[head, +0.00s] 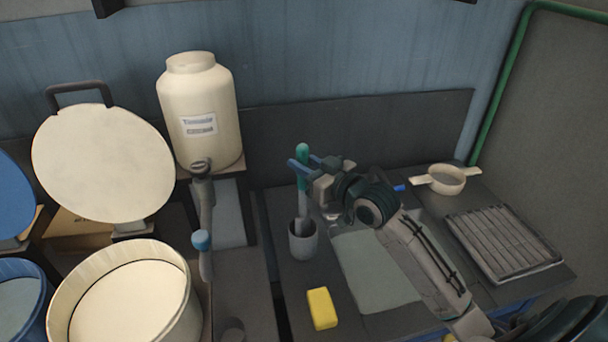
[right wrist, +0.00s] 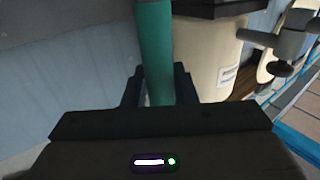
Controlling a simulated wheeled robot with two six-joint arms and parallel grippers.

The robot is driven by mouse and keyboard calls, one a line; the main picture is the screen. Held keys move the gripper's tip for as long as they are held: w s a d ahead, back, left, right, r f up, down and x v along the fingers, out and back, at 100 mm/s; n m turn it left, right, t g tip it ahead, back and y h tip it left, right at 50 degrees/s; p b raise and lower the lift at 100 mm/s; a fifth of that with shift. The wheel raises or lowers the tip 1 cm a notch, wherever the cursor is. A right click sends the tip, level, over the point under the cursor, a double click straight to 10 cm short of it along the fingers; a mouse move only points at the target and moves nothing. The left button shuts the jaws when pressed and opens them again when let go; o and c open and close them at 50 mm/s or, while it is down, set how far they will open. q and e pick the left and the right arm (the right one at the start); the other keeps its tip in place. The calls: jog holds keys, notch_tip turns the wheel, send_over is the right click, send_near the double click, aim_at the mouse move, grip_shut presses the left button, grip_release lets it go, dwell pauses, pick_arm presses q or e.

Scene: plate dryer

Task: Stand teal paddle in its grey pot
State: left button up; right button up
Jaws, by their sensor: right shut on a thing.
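The teal paddle (head: 303,152) is upright in the head view, with its grey lower end (head: 301,226) inside the mouth of the grey pot (head: 303,243). My right gripper (head: 301,170) is shut on the paddle's teal handle, above the pot. In the right wrist view the teal handle (right wrist: 155,50) runs between the dark fingers (right wrist: 157,88). The pot's inside and the paddle's lowest tip are hidden, so I cannot tell whether it touches the bottom. My left gripper is not in view.
A yellow sponge (head: 321,308) lies in front of the pot. A pale two-handled strainer (head: 446,180) and a slatted rack (head: 502,243) are to the right. A big cream jar (head: 200,110) and tap (head: 202,205) stand left. A grey mat (head: 375,270) lies under my right arm.

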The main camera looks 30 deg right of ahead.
aim_at(303, 199)
notch_tip(303, 199, down, 4)
jog(key=shift+r, duration=0.25)
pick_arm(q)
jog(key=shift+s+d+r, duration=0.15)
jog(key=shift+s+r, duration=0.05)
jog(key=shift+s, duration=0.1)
pick_arm(e)
jog(key=shift+f, duration=0.2)
jog(key=shift+f, duration=0.2)
jog(key=o, duration=1)
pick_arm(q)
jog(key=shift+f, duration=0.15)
